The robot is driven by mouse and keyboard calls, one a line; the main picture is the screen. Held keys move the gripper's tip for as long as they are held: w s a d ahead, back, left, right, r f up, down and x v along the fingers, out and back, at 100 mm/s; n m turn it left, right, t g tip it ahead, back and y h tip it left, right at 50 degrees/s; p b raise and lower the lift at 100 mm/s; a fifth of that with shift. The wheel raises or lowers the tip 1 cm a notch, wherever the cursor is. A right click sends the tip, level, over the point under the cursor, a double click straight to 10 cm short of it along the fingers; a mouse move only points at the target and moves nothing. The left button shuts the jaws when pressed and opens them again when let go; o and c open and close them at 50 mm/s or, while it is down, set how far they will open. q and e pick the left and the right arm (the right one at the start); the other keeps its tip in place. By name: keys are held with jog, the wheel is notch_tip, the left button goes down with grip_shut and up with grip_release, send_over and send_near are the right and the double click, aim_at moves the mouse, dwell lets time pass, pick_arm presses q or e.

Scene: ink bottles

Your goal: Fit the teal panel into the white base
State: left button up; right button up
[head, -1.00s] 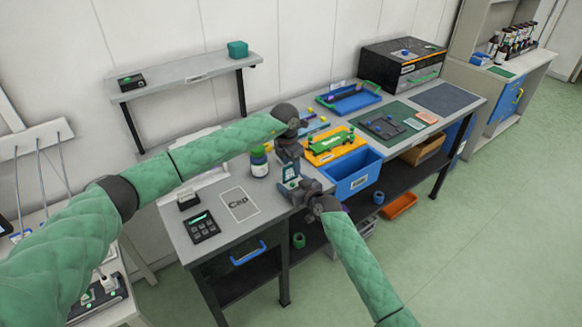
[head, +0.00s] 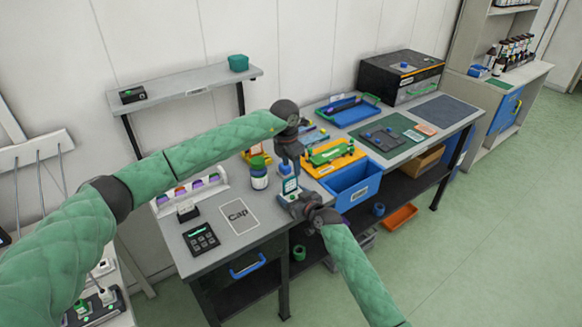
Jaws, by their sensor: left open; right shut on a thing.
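The teal panel (head: 290,185) is a small upright piece with a pale face, near the front edge of the bench. My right gripper (head: 294,199) comes from below and is shut on its lower part. My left gripper (head: 289,169) is open, pointing down just above the panel; whether it touches is too small to tell. A white base with coloured pieces (head: 217,183) lies at the back left of the bench, partly hidden by my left arm. Whether another white part sits under the panel is hidden by my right gripper.
An orange tray (head: 334,158) and a blue bin (head: 352,188) are to the right.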

jog(key=o, duration=1.1)
